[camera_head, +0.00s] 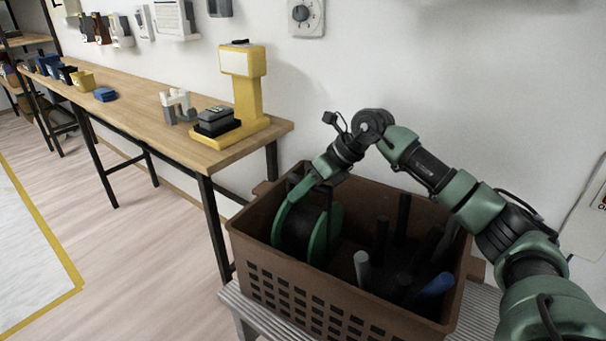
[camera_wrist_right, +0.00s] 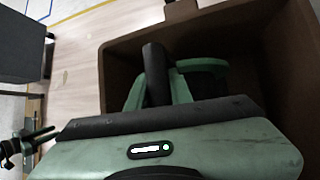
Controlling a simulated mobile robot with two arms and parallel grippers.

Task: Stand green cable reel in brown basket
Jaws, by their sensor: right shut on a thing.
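The green cable reel (camera_head: 332,228) stands on its rims inside the left part of the brown basket (camera_head: 262,236), with dark cable wound between its two green flanges. Its lower part is hidden behind the basket's front wall. My right gripper (camera_head: 309,184) reaches down into the basket and is shut on the reel at its top. The right wrist view shows the reel's green flange (camera_wrist_right: 205,66) just past the gripper, with the brown basket wall (camera_wrist_right: 240,37) around it. I cannot tell whether the reel touches the basket floor. My left gripper is not in view.
Several dark rods, a grey one (camera_head: 362,268) and a blue one (camera_head: 434,287) stand in the basket's right part. The basket rests on a grey slatted stand (camera_head: 250,313). A wooden bench (camera_head: 150,118) with a yellow device (camera_head: 246,95) runs along the wall at left.

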